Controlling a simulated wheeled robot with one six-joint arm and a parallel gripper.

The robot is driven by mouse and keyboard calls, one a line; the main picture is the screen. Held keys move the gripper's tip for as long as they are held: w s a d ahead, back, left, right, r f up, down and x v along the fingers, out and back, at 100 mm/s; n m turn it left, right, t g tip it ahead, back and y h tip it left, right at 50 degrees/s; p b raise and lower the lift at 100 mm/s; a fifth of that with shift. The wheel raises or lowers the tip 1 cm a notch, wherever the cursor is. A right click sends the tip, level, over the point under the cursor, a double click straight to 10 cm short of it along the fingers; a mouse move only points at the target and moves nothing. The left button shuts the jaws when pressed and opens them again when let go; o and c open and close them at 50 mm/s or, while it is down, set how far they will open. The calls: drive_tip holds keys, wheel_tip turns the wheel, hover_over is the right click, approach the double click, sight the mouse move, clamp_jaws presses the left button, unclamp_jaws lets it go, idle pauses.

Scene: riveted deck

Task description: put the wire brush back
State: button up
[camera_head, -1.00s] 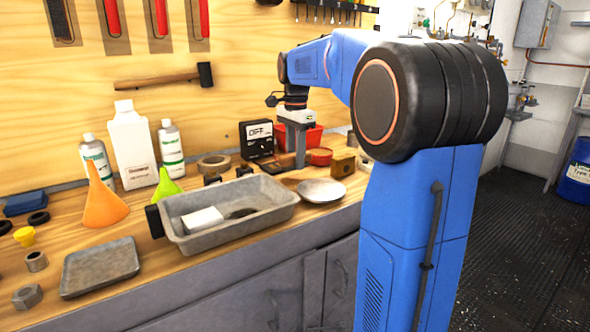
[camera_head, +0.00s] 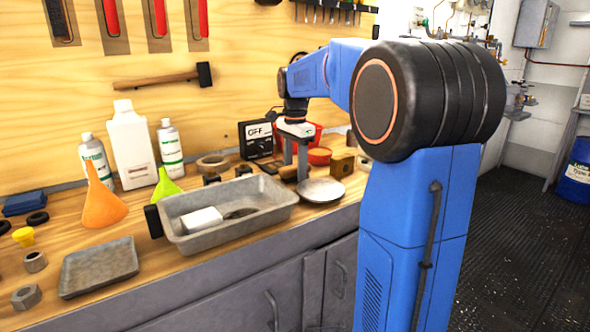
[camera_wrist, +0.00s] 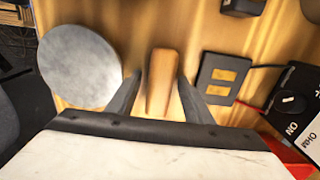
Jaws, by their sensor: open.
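A tapered wooden piece, which I take to be the wire brush (camera_wrist: 162,70), lies on the bench in the wrist view. No bristles can be made out. In the head view a bit of brown wood (camera_head: 288,173) shows beside my gripper, mostly hidden. My gripper (camera_wrist: 159,76) is open, pointing down, one finger on each side of the wooden piece with a gap at each side. In the head view my gripper (camera_head: 296,174) stands low over the bench, behind the round metal dish.
The round dish (camera_wrist: 80,66) lies close left of my gripper. A dark plate with two yellow patches (camera_wrist: 219,80) lies right. The meter (camera_head: 256,139) and red bin (camera_head: 312,135) stand behind; the grey tray (camera_head: 185,246) is left. A hammer (camera_head: 160,80) hangs on the board.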

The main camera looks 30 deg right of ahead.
sight(295, 165)
wheel_tip(295, 165, up, 12)
drive_tip(key=shift+r, duration=0.15)
idle(0.5)
idle(0.4)
